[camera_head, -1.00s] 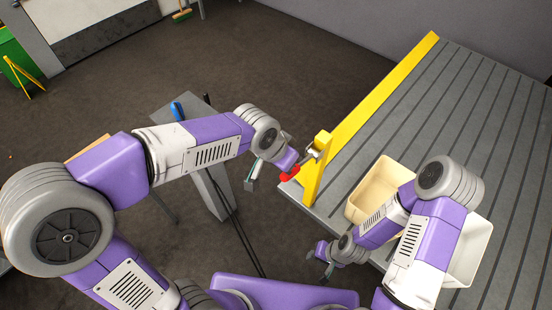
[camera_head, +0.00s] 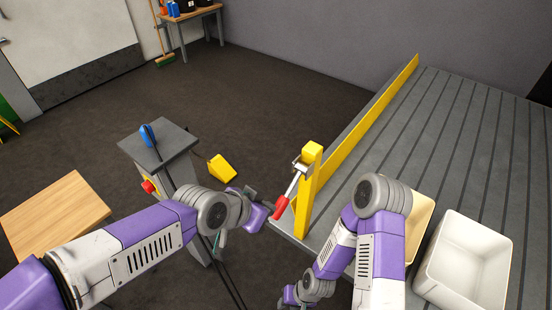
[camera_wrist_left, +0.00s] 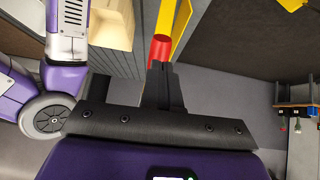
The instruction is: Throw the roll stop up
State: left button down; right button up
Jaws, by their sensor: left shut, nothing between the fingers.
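The yellow roll stop (camera_head: 372,118) runs along the left edge of the grey platform (camera_head: 440,150). A yellow post (camera_head: 307,190) stands at its near end, with a metal lever ending in a red handle (camera_head: 280,208). The lever slants down and left. My left gripper (camera_head: 267,211) is close beside the red handle, its fingertips partly hidden. In the left wrist view the fingers (camera_wrist_left: 160,88) are shut, with the red handle (camera_wrist_left: 160,47) just beyond their tips; contact is unclear. My right gripper (camera_head: 298,296) hangs low by the platform's near edge, its jaws unclear.
A cream bin (camera_head: 420,225) and a white bin (camera_head: 466,262) stand on the platform, right of my right arm. A grey pedestal (camera_head: 160,145) with a red button and a wooden tabletop (camera_head: 55,215) are at left. A yellow wedge (camera_head: 222,168) lies on open floor.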

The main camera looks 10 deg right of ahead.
pick_arm(q)
jog(key=shift+w+d+f+b, duration=0.15)
jog(key=shift+f+b, duration=0.4)
jog(key=shift+f, duration=0.35)
jog(key=s+a+r+p, duration=0.3)
jog(key=s+a+r, duration=0.3)
jog(key=a, duration=0.3)
jog(key=shift+s+a+r+p, duration=0.15)
jog(key=shift+s+a+p, duration=0.15)
jog(key=shift+s+a, duration=0.1)
